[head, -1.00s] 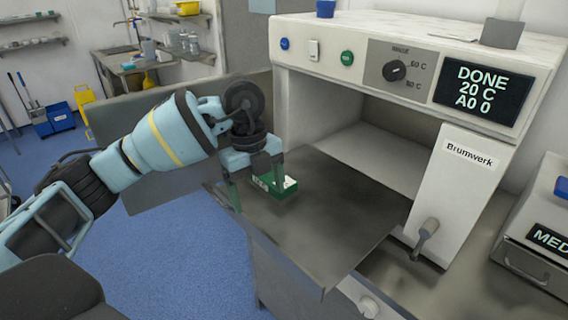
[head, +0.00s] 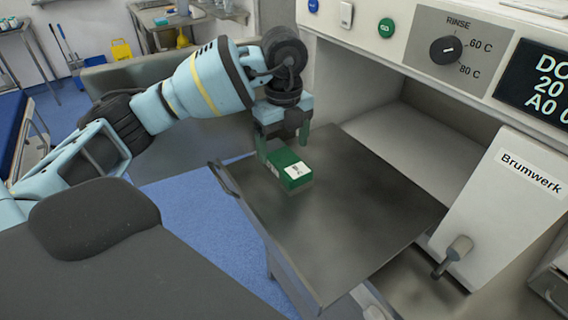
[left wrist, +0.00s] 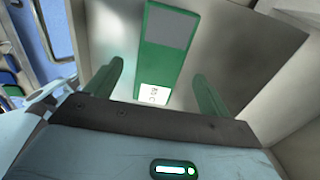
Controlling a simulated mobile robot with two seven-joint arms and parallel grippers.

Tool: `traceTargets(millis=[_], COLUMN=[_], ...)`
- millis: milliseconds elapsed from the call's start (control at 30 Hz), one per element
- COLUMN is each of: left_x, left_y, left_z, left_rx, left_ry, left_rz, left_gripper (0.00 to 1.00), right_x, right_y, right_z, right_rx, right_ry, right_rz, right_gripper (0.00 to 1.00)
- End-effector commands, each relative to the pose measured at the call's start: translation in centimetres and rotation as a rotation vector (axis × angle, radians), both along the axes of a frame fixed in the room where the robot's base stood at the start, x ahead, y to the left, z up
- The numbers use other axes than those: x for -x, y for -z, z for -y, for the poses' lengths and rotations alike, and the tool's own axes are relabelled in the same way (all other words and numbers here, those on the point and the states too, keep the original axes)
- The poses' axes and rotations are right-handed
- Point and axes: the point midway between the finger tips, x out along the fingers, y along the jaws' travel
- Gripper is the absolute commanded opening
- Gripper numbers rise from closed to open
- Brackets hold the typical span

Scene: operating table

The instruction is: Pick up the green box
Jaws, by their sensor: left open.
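The green box (head: 287,168) with a white label lies on the grey pulled-out tray (head: 350,215) of the washer. It also shows in the left wrist view (left wrist: 162,60), between and beyond the two green fingers. My left gripper (head: 283,145) is open and points down just behind the box in the head view, close to it. In the left wrist view the left gripper (left wrist: 158,88) has a finger on either side of the box, with a gap on the right. I cannot tell whether either finger touches it. My right gripper is not in view.
The white washer (head: 470,150) stands behind the tray, with its open chamber, a rinse knob (head: 446,50) and a display. A lever (head: 453,256) sticks out at the right. The rest of the tray is bare. Blue floor (head: 205,225) lies to its left.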

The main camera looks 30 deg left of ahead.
Motion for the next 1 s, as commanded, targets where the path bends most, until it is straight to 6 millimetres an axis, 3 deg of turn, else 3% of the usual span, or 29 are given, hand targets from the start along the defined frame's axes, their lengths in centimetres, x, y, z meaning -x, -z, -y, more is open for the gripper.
traceTargets(millis=[133,467,767,1000], left_x=[0.1,0.2,0.1,0.1], left_y=[0.5,4.7,5.1,5.1], left_z=[0.0,0.0,0.0,0.0], left_rx=[0.0,0.0,0.0,0.001], left_ry=[0.0,0.001,0.001,0.001], left_rz=[-0.001,-0.001,0.003,0.002], left_gripper=[0.82,0.82,0.82,0.52], right_x=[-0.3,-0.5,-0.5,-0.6], right_y=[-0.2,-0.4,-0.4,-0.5], right_z=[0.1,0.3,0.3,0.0], right_rx=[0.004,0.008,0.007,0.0], right_ry=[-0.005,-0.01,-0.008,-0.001], right_rz=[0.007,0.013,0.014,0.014], right_gripper=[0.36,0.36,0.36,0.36])
